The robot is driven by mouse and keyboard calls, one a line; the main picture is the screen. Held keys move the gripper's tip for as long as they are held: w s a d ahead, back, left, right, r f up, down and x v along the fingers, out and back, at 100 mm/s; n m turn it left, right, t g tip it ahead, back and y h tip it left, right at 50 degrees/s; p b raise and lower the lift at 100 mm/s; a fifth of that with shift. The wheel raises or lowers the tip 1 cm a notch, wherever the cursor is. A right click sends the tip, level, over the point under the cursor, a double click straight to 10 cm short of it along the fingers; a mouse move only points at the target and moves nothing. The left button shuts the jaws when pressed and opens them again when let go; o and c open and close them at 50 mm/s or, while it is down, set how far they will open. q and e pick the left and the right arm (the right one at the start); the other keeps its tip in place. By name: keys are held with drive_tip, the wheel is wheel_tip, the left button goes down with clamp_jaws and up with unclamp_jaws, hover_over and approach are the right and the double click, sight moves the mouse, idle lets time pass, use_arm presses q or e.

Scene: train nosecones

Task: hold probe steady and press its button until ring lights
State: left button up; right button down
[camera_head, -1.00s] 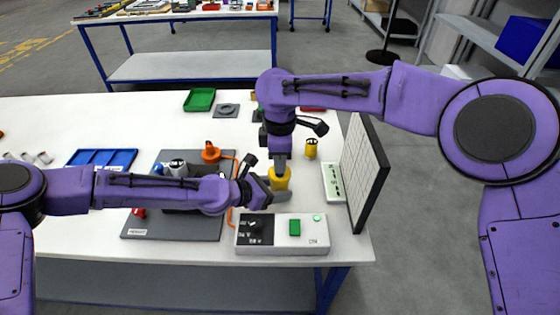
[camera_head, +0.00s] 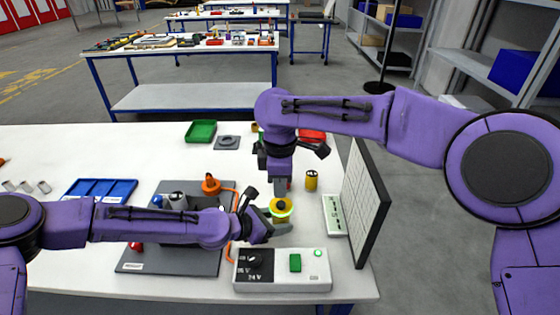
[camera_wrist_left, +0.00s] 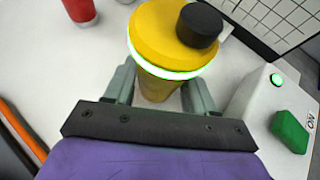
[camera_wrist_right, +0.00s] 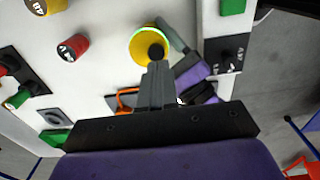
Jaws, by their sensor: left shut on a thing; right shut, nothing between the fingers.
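The yellow probe (camera_head: 281,219) stands upright at the front right of the table. My left gripper (camera_head: 270,226) is shut around its body, and the fingers show on both sides in the left wrist view. The black button (camera_wrist_left: 199,25) on the probe's top is uncovered there. The ring (camera_wrist_left: 160,71) around the probe glows green-white. My right gripper (camera_head: 282,187) is shut and empty, close behind and above the probe. In the right wrist view its fingertips (camera_wrist_right: 157,67) overlap the button's edge, but no contact shows in the left wrist view.
A white power box (camera_head: 283,281) with a green switch and lit green lamp stands in front of the probe. A dark-edged gridded panel (camera_head: 366,203) stands to the right. A yellow cylinder (camera_head: 311,180) is behind. A grey mat (camera_head: 174,263) lies to the left.

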sight(280, 205)
use_arm(q)
drive_tip(key=shift+s+a+f, duration=0.1)
drive_tip(key=shift+s+f, duration=0.05)
drive_tip(key=shift+f, duration=0.05)
use_arm(e)
wheel_tip(280, 205, up, 9)
drive_tip(key=shift+r, duration=0.2)
idle(0.4)
use_arm(q)
drive_tip(key=o, duration=0.9)
drive_tip(key=shift+c, duration=0.2)
drive_tip(key=shift+r, duration=0.1)
drive_tip(key=shift+a+r, duration=0.15)
drive_tip(key=shift+a, duration=0.15)
drive_tip(key=v, duration=1)
drive_tip(key=shift+s+a+r, duration=0.2)
drive_tip(key=shift+a, duration=0.05)
drive_tip(key=shift+s+a+r, duration=0.1)
drive_tip(key=shift+s+a, duration=0.05)
drive_tip(key=shift+s, duration=0.05)
